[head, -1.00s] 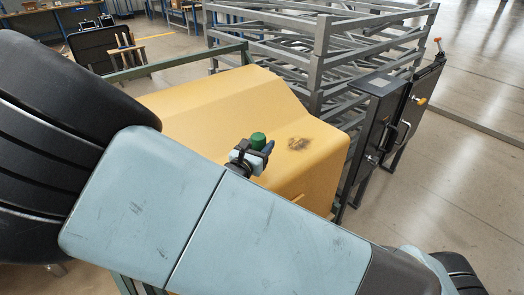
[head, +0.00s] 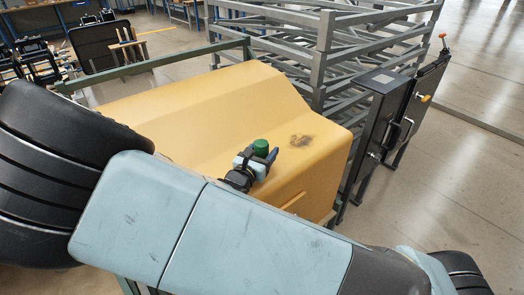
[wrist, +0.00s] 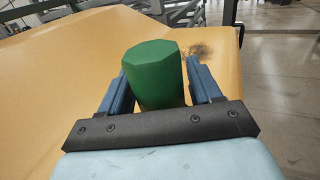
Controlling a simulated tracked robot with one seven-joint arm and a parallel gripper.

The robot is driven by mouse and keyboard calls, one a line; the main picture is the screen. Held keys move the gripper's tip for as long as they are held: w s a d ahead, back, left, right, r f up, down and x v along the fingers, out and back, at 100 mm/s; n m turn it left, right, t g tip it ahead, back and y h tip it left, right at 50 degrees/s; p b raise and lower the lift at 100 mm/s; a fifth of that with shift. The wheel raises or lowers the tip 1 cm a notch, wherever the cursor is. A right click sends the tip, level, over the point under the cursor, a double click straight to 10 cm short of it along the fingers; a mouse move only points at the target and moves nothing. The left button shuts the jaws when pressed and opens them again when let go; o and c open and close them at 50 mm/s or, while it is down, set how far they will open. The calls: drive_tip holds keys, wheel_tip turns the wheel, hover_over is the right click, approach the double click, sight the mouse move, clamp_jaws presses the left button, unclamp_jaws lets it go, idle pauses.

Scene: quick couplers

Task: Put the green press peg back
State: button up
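The green press peg (head: 260,146) is a short, thick green piece with a faceted end. The peg's lower part is hidden by the gripper's dark bar. I cannot make out the peg's seat in either view.
A large yellow housing (head: 215,100) with a dark smudge (head: 301,141) fills the middle. A dark upright panel (head: 382,115) with handles stands at the right. Grey metal racks (head: 325,45) are behind. Open floor (head: 465,190) lies at the far right.

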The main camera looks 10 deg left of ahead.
drive_tip(key=shift+o, duration=0.8)
drive_tip(key=v, duration=1.3)
drive_tip(key=shift+s, duration=0.45)
